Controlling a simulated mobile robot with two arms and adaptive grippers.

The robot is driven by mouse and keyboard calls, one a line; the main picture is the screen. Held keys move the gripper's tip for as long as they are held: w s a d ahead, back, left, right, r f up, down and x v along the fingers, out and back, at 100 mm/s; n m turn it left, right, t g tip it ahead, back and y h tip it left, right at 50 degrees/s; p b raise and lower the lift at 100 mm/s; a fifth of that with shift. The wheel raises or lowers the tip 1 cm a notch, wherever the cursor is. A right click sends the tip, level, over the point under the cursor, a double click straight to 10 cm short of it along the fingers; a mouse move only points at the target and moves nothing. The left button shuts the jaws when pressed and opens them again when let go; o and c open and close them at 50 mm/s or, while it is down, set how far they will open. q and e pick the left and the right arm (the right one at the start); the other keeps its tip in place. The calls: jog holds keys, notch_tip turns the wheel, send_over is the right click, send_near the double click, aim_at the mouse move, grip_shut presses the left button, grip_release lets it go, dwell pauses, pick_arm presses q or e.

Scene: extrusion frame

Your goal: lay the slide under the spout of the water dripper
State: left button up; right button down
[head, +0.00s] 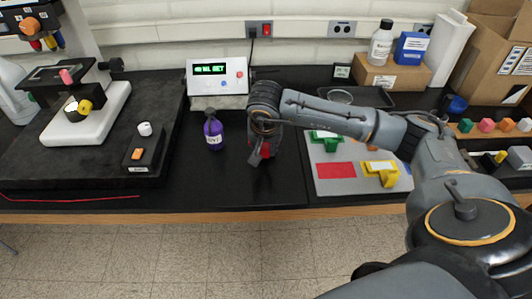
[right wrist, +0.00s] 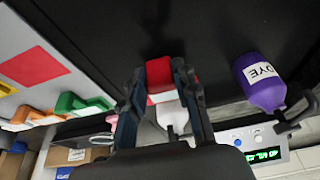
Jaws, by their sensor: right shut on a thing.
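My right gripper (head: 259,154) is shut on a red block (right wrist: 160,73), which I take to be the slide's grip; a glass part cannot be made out. The red also shows between the fingers in the head view (head: 266,150). The gripper hangs over the black bench, right of the purple dye bottle (head: 213,133). In the right wrist view a white bottle (right wrist: 169,115) with a bent spout, probably the water dripper, stands beyond the fingers, partly hidden by them. In the head view my arm hides it. My left gripper is not in view.
A grey board (head: 335,187) right of the gripper has a bare red patch and green and yellow pieces. A display box (head: 217,80) stands behind the dye bottle. A microscope (head: 85,110) stands on a black slab at left. Bench front is clear between slab and board.

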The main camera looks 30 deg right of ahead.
aim_at(266, 155)
jog(key=x, duration=0.1)
jog(key=p+x, duration=0.2)
jog(key=shift+s+d+f, duration=0.2)
jog(key=shift+s+f, duration=0.05)
jog(key=shift+f, duration=0.4)
jog(key=shift+f, duration=0.1)
jog(key=shift+f, duration=0.15)
jog(key=c, duration=1)
grip_release()
